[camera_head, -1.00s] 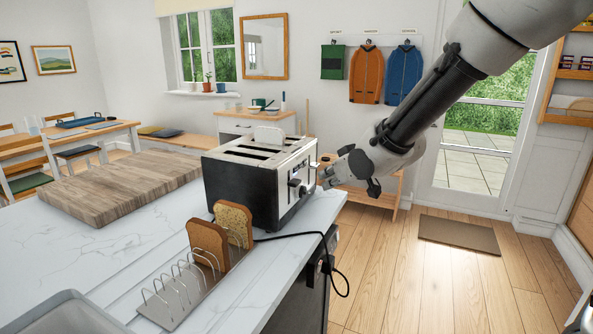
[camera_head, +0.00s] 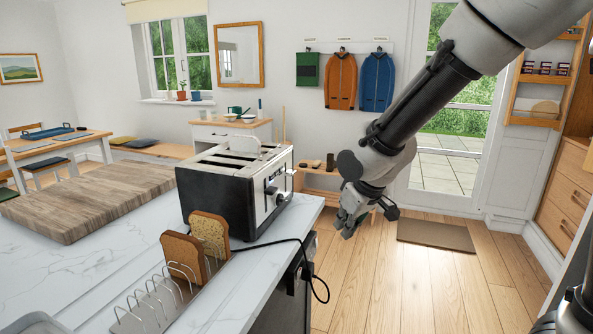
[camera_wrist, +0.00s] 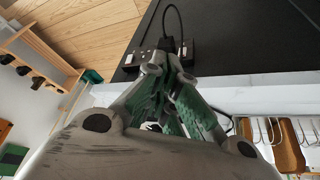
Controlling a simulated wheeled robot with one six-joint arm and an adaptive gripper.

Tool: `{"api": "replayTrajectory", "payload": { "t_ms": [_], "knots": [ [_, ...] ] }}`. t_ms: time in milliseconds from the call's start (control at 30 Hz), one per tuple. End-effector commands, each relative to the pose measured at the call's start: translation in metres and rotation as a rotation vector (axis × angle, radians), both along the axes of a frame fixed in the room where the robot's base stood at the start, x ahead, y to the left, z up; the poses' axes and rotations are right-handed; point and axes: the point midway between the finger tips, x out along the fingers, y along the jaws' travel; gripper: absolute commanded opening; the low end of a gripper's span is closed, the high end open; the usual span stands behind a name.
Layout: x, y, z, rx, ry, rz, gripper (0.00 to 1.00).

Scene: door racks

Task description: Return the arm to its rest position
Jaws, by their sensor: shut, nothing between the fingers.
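My arm reaches down from the upper right in the head view. My gripper (camera_head: 350,222) hangs to the right of the counter's edge, apart from the toaster, with its fingers pointing down. It is shut and empty. In the wrist view my gripper (camera_wrist: 165,65) has its fingers drawn together, with nothing between them, in front of the dark counter side.
The toaster (camera_head: 225,195) stands on the white counter (camera_head: 90,265), left of my gripper. A toast rack (camera_head: 150,305) holds two bread slices. A cutting board (camera_head: 90,198) lies behind. A cable hangs at the counter's edge.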

Motion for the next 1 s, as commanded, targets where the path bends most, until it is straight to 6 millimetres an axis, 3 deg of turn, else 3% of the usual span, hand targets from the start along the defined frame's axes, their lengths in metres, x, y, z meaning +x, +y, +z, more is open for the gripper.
{"api": "replayTrajectory", "payload": {
  "t_ms": [33,200,300,400,500,700,1000],
  "knots": [
    [-0.016,-0.027,0.009,-0.031,0.042,-0.039,0.0],
    [-0.087,-0.124,0.043,-0.103,0.195,-0.198,0.0],
    [-0.135,-0.173,0.065,-0.101,0.25,-0.309,0.0],
    [-0.174,-0.207,0.083,-0.068,0.252,-0.417,0.0],
    [-0.195,-0.229,0.098,-0.022,0.194,-0.509,0.0],
    [-0.21,-0.254,0.121,0.031,0.079,-0.626,0.0],
    [-0.21,-0.257,0.122,0.032,0.076,-0.644,0.0]
  ]
}}
